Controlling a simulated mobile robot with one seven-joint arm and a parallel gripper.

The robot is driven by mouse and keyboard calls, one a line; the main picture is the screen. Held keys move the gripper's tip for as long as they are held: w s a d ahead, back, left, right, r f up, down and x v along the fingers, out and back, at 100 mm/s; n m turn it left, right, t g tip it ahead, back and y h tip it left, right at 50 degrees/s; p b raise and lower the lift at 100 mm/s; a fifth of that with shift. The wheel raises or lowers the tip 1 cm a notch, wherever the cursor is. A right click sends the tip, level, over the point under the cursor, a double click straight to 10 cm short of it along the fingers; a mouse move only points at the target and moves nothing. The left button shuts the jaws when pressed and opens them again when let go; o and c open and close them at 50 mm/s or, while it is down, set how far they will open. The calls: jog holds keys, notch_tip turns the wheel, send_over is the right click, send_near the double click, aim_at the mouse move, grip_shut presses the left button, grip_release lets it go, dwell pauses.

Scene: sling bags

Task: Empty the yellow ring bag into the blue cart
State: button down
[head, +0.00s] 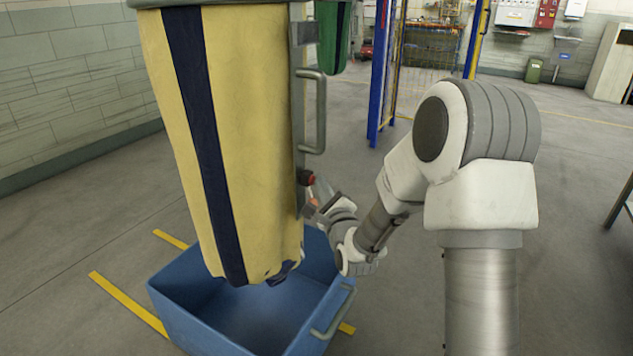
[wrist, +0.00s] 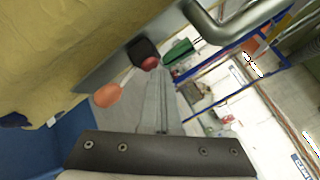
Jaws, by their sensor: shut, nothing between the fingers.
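The yellow bag (head: 250,130) with a dark blue stripe hangs upright, its lower end over the blue cart (head: 180,305). The visible part of the cart's inside looks empty. A metal bar with a handle (head: 320,110) runs down the bag's right side. Low on it is a black housing with a red button (wrist: 149,63), and an orange knob (wrist: 107,95) hangs from a thin link beside it. My gripper (head: 318,195) is shut and empty, close to the knob and button. Whether it touches either is unclear. The bag's underside is mostly hidden.
A green bag (head: 333,35) hangs behind the yellow one. A blue post (head: 381,75) stands behind my arm. Yellow floor lines (head: 128,303) flank the cart. A wall is at left, and the floor at right is mostly open. A dark table edge (head: 621,200) shows far right.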

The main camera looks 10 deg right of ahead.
jog(key=shift+s+d, duration=0.55)
jog(key=shift+d, duration=0.2)
jog(key=s+d, duration=0.1)
jog(key=d, duration=0.1)
jog(key=s+d, duration=0.2)
jog(key=shift+b, duration=0.4)
jog(key=shift+r, duration=0.1)
